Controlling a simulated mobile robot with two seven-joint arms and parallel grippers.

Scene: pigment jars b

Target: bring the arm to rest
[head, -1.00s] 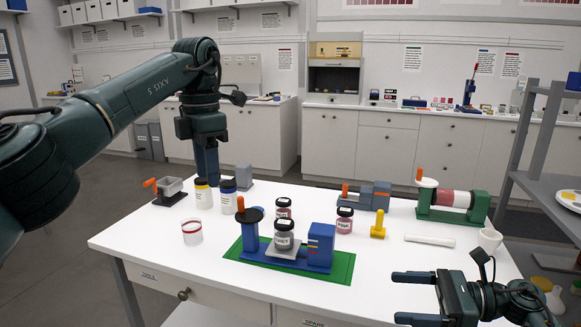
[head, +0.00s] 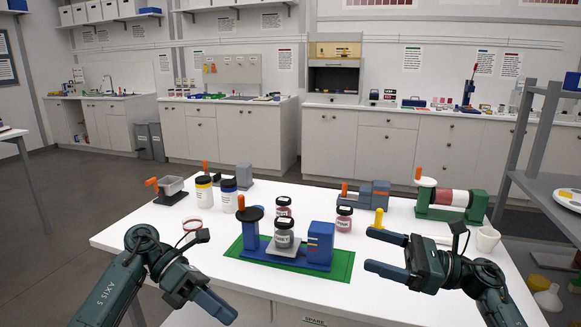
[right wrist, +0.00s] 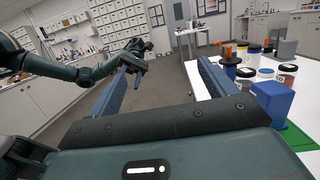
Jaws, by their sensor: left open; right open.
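My left arm is folded low at the front left. Its gripper (head: 212,303) is at the table's front edge, empty, its fingers seen nearly edge-on. My right gripper (head: 372,250) is open and empty over the front right of the white table (head: 380,294), with its fingers pointing left. In the right wrist view the two fingers (right wrist: 162,88) stand wide apart with nothing between them. My left gripper (right wrist: 135,55) shows beyond them, clear of the table.
A yellow piece (head: 378,219) and a white cup (head: 487,239) lie near the right gripper. A grey shelf (head: 545,172) stands at the right.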

